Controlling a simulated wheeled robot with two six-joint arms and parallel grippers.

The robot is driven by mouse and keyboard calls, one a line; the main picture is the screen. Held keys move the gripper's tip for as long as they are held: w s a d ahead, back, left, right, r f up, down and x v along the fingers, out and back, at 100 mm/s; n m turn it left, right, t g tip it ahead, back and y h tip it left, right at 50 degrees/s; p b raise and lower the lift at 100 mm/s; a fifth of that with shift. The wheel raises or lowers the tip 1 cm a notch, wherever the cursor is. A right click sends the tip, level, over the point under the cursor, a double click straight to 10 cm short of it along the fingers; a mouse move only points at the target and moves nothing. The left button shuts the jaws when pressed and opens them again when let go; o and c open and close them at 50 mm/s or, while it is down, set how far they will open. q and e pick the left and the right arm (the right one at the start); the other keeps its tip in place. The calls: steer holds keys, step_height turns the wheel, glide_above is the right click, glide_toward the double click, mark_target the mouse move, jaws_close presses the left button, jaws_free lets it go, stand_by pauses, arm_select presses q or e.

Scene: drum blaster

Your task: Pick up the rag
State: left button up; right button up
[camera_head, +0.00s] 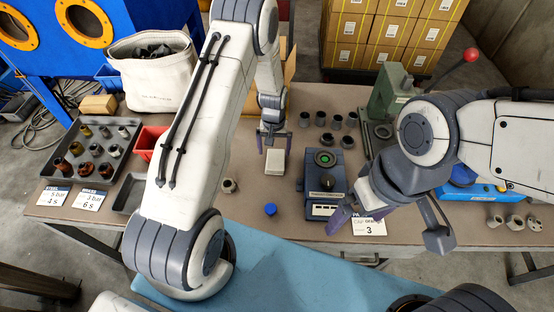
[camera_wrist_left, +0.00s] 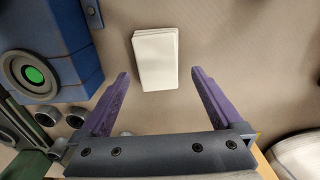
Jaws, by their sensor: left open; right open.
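The rag (camera_head: 275,161) looks like a flat, white folded block lying on the brown tabletop, left of a blue device. In the left wrist view the rag (camera_wrist_left: 155,58) lies beyond the fingertips, roughly centred between them and slightly left. My left gripper (camera_head: 274,148) points down just behind the rag, with its purple fingers spread and nothing between them. The open fingers also show in the left wrist view (camera_wrist_left: 160,78). I cannot tell its exact height above the table. My right gripper (camera_head: 390,234) is open and empty over the table's front edge at the right.
A blue device (camera_head: 323,184) with a green-topped disc stands right of the rag. A blue cap (camera_head: 270,209) and a small metal ring (camera_head: 229,185) lie nearby. A tray of parts (camera_head: 65,160), a red bin (camera_head: 148,139) and a white sack (camera_head: 155,80) are at left.

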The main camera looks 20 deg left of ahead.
mark_target(275, 159)
arm_select(q)
step_height(275, 159, down, 5)
steer(key=shift+w+d+r+p, duration=0.1)
steer(key=shift+r+p, duration=0.1)
steer(key=shift+p, duration=0.85)
steer(key=shift+f, duration=0.35)
steer(key=c, duration=1.1)
steer(key=shift+r, duration=0.1)
step_height(275, 159, up, 8)
steer(key=shift+r+b, duration=0.2)
steer(key=shift+b, duration=1)
steer(key=shift+r, duration=0.7)
